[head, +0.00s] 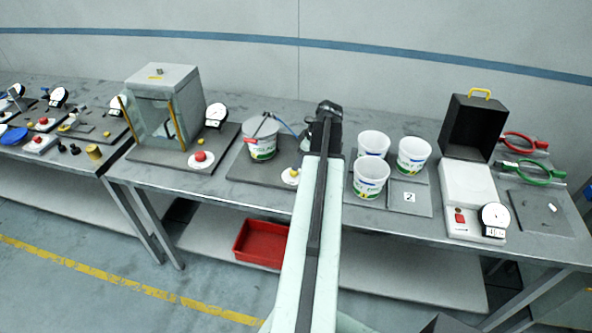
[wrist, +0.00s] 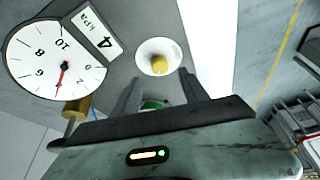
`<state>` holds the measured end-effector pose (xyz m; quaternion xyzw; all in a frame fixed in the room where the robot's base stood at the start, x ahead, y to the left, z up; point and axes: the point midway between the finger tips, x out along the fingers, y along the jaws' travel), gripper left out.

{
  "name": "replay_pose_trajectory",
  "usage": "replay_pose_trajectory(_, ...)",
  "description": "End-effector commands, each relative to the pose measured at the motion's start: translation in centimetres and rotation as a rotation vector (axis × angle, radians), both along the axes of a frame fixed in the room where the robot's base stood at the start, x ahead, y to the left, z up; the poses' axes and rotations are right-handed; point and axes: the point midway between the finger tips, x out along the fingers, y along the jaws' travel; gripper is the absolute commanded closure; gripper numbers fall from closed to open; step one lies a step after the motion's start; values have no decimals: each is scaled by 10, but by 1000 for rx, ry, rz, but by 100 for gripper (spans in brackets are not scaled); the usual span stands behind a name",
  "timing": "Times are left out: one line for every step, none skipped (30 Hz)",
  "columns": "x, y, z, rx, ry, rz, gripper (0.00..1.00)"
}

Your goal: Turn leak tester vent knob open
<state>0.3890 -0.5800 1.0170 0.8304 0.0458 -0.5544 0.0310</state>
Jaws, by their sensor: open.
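The leak tester station, a dark plate (head: 247,172) on the bench, holds a white tub (head: 263,151) under a red bar with a blue hose. A yellow knob on a white round base (head: 290,176) stands at its front right. In the wrist view a yellow knob (wrist: 158,64) on a white disc shows just beyond my fingers. A kPa gauge (wrist: 50,62) with a red needle is at upper left, with a brass-coloured knob (wrist: 76,108) beside it. My gripper (wrist: 160,92) is open, nothing between its fingertips. My arm hides part of the station in the head view.
Three white tubs (head: 371,178) stand on a plate right of my arm. A red bin (head: 262,243) sits on the lower shelf.

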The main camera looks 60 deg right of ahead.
Motion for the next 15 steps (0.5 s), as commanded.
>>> replay_pose_trajectory(3, 0, -16, 0, 0, 1, 48)
replay_pose_trajectory(5, 0, -21, 0, 0, 1, 48)
replay_pose_trajectory(8, 1, -28, 1, 0, 1, 48)
replay_pose_trajectory(10, 1, -34, 1, 0, 1, 48)
replay_pose_trajectory(13, 1, -39, 0, 1, 1, 48)
replay_pose_trajectory(16, 2, -46, 0, 1, 1, 48)
replay_pose_trajectory(18, 2, -50, 0, 1, 1, 48)
replay_pose_trajectory(19, 2, -54, 0, 1, 1, 48)
replay_pose_trajectory(21, 3, -57, 0, 1, 1, 48)
replay_pose_trajectory(22, 3, -59, 0, 1, 1, 48)
replay_pose_trajectory(23, 3, -60, 0, 1, 1, 48)
replay_pose_trajectory(24, 3, -60, 1, 1, 0, 48)
replay_pose_trajectory(24, 3, -59, 1, 1, 0, 48)
replay_pose_trajectory(24, 3, -59, 1, 1, 0, 48)
replay_pose_trajectory(24, 3, -58, 1, 1, 0, 48)
